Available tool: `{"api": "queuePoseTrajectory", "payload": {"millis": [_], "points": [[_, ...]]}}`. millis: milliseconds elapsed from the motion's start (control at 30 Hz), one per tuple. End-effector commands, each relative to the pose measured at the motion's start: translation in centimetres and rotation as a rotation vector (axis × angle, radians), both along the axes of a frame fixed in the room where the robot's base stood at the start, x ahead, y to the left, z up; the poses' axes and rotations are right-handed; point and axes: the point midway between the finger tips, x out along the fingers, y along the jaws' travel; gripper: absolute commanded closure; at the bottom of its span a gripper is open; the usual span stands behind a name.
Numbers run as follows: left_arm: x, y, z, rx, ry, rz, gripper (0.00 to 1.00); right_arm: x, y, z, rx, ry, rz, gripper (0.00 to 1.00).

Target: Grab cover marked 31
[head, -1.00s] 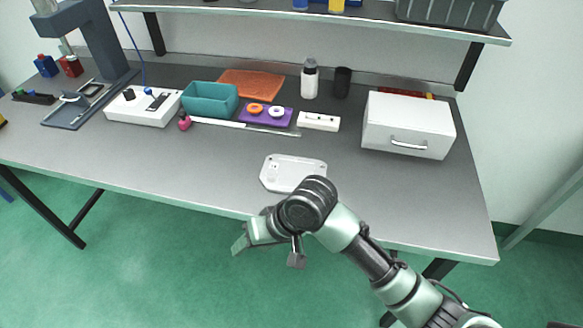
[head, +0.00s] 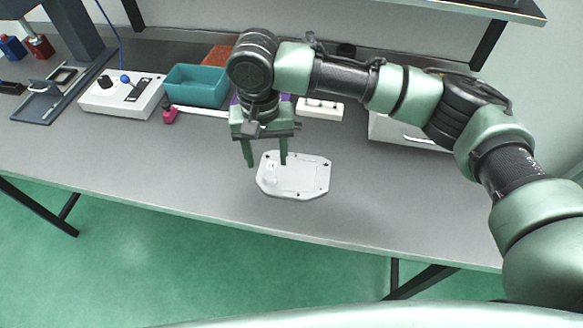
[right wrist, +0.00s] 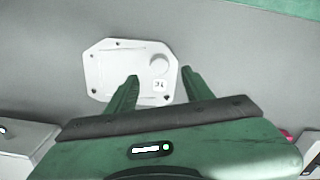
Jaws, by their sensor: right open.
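A pale grey cast cover (head: 305,178) with cut corners lies flat on the table near its front edge. It also shows in the right wrist view (right wrist: 108,68), with a round boss and a small label whose number is too small to read surely. My right gripper (head: 267,163) is open and empty, pointing down above the left part of the cover. In the right wrist view its fingertips (right wrist: 161,74) overlap the cover's near side, on either side of the label. I cannot tell how high they are above it. My left gripper is not in view.
A teal bin (head: 196,86), a white control box (head: 122,95) and a white block (head: 320,108) stand behind. A white drawer box (head: 400,132) is partly hidden by my right arm. The table (head: 150,165) is clear left of the cover.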

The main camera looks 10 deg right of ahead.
Motion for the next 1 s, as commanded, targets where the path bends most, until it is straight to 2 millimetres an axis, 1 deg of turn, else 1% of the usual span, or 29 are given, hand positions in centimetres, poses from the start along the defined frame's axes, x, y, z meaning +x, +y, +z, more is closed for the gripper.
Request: {"api": "queuePoseTrajectory", "payload": {"millis": [33, 100, 200, 333, 433, 600, 700, 767, 800, 900, 1000], "points": [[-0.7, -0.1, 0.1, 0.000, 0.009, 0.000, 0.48, -0.1, -0.1, -0.5, -0.002, 0.002, 0.000, 0.48], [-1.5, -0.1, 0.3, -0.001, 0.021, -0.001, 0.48, 0.0, -0.1, -1.3, 0.000, 0.001, 0.000, 0.48], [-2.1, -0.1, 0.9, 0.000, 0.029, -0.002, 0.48, 0.0, -0.2, -2.6, -0.001, 0.001, 0.001, 0.48], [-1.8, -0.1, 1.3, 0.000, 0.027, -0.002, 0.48, 0.0, -0.2, -4.7, 0.000, 0.001, 0.002, 0.48], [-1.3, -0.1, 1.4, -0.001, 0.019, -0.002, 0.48, 0.1, -0.2, -5.7, 0.001, -0.001, 0.003, 0.48], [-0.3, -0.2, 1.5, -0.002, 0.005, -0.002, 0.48, 0.1, -0.2, -6.1, 0.002, -0.002, 0.004, 0.48], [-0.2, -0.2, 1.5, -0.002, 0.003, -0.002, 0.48, 0.1, -0.2, -6.1, 0.002, -0.002, 0.004, 0.48], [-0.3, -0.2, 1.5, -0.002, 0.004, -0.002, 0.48, 0.1, -0.2, -6.1, 0.002, -0.002, 0.004, 0.65], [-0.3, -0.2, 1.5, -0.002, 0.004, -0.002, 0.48, 0.1, -0.2, -6.1, 0.002, -0.002, 0.004, 0.76], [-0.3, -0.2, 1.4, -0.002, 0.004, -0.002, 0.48, 0.1, -0.2, -6.0, 0.002, -0.002, 0.004, 1.00], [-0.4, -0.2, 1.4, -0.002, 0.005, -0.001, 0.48, 0.1, -0.2, -6.0, 0.002, -0.002, 0.004, 1.00]]}}
